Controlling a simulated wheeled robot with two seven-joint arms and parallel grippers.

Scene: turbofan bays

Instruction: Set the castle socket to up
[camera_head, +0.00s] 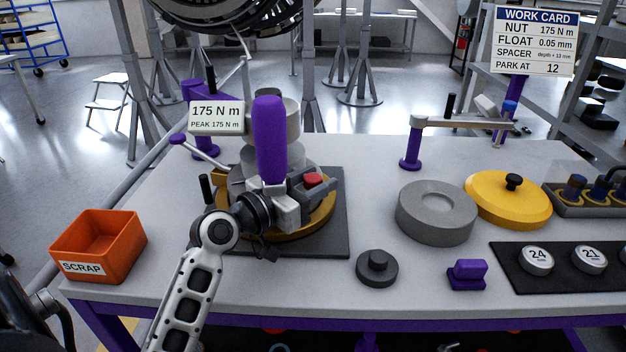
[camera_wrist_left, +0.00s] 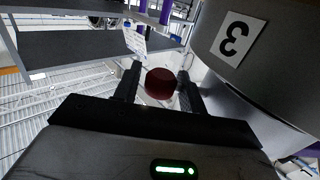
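My left gripper (camera_head: 316,186) reaches in over the round fixture (camera_head: 328,212) on the dark mat. A red knob (camera_head: 313,179) shows at its fingers. In the left wrist view a dark red round piece (camera_wrist_left: 160,83) sits between the two fingertips (camera_wrist_left: 158,77); I cannot tell whether they press on it. A tall purple cylinder (camera_head: 269,140) stands upright just behind my left wrist. I cannot tell for sure which part is the castle socket; my arm hides some of the fixture. My right gripper is not in view.
A readout sign (camera_head: 216,117) shows 175 N m. An orange scrap bin (camera_head: 98,244) stands at left. A dark knobbed disc (camera_head: 377,269), a purple block (camera_head: 467,274), a grey disc (camera_head: 437,210) and a yellow lid (camera_head: 508,198) lie to the right. The front table strip is clear.

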